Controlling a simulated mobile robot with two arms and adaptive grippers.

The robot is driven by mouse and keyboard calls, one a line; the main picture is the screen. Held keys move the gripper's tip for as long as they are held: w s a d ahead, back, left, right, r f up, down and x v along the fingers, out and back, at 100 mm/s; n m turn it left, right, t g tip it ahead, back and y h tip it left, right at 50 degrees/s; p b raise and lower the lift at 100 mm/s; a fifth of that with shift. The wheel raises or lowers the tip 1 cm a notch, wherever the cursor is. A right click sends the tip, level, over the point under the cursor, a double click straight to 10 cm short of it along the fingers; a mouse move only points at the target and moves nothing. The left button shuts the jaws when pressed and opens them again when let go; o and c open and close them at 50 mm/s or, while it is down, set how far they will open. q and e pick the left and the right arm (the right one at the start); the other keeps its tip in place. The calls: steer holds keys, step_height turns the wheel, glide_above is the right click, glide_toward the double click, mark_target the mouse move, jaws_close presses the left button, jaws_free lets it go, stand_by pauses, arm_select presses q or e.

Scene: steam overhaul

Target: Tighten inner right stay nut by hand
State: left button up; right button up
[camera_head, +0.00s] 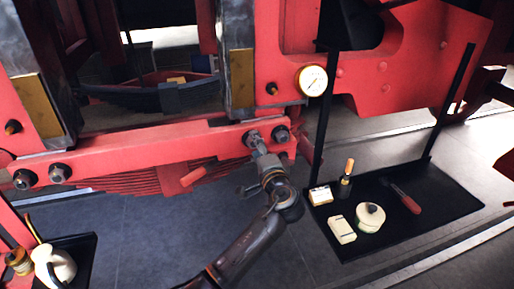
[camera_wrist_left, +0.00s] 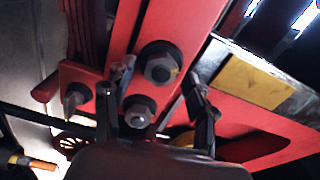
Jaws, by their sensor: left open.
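The inner right stay nut (camera_head: 252,138) is a dark hex nut on the red stay bar (camera_head: 130,150). The outer right nut (camera_head: 281,134) sits just to its right. My left gripper (camera_head: 258,146) reaches up from below, its tips at the inner nut and partly covering it. In the left wrist view my gripper (camera_wrist_left: 158,78) is open, with one finger on either side of the inner nut (camera_wrist_left: 160,63). I see gaps between fingers and nut; contact cannot be told. The outer nut (camera_wrist_left: 138,112) shows lower, nearer the palm. My right gripper is not in view.
A black tray (camera_head: 440,207) with a red-handled tool (camera_head: 405,198), a pot (camera_head: 370,217) and pale blocks stands at right. Another tray (camera_head: 82,246) is at lower left. A red stub (camera_head: 193,177) juts out below the bar.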

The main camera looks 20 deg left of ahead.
arm_select(q)
steer(key=v, duration=1.2)
